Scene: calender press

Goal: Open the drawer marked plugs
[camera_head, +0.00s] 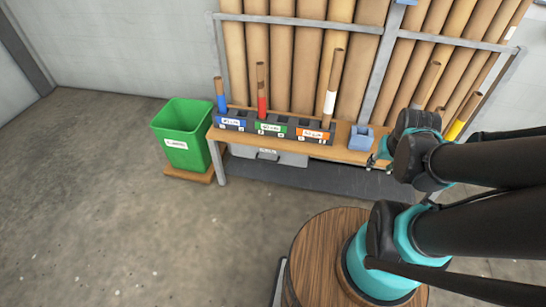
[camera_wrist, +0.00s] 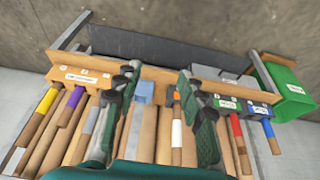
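A grey drawer unit (camera_head: 268,155) hangs under the left part of the wooden bench top, with a small pale label on its front. The label is too small to read, so I cannot tell whether it says plugs. The drawer front looks closed. In the wrist view part of this grey unit (camera_wrist: 232,79) shows beyond the bench edge at the right. My gripper (camera_head: 376,160) is near the right part of the bench, well apart from the drawer. In the wrist view its two fingers (camera_wrist: 158,72) are spread with nothing between them.
On the bench (camera_head: 345,153) stand dark holders with blue, green and orange labels and upright rods, and a small blue box (camera_head: 361,138). A green bin (camera_head: 183,135) stands left of the bench. Tall brown rolls (camera_head: 305,60) lean behind. The floor in front is clear.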

